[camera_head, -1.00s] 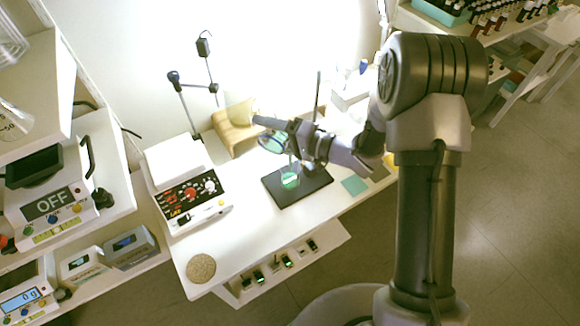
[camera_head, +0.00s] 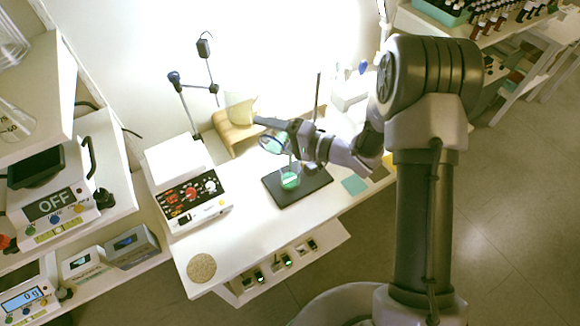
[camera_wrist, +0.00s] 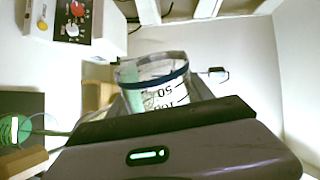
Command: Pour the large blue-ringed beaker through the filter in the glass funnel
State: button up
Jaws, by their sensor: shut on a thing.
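My gripper (camera_head: 280,128) is shut on the blue-ringed beaker (camera_head: 271,144) and holds it tilted above the stand. In the wrist view, the beaker (camera_wrist: 158,84) shows its blue ring, volume marks and a green tint on one side, beyond my gripper's dark body (camera_wrist: 170,135). A glass vessel with green liquid (camera_head: 290,181) stands on the dark stand base (camera_head: 312,186), below the beaker; its green part also shows at the left of the wrist view (camera_wrist: 14,130). I cannot make out the funnel or filter clearly; my gripper and the beaker cover that area.
A hotplate-like device (camera_head: 190,192) with knobs stands left on the white bench. A wooden stand (camera_head: 236,134) is behind the beaker. A round cork-coloured mat (camera_head: 201,268) lies at the front left. The bench between mat and stand base is clear.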

jog(key=shift+w+f+m+p, duration=0.1)
jog(key=shift+f+m+p, duration=0.05)
jog(key=shift+m+p, duration=0.4)
dwell(1.3)
jog(key=shift+w+d+r+m+p, duration=0.15)
jog(key=shift+r+m+p, duration=0.15)
jog(key=shift+p, duration=0.55)
dwell(1.3)
dwell(0.6)
jog(key=shift+s+f+n+b, duration=0.15)
jog(key=shift+s+n+b, duration=0.1)
jog(key=shift+n+b, duration=0.5)
jog(key=shift+s+a+n, duration=0.15)
jog(key=shift+a+n, duration=0.1)
jog(key=shift+n, duration=0.25)
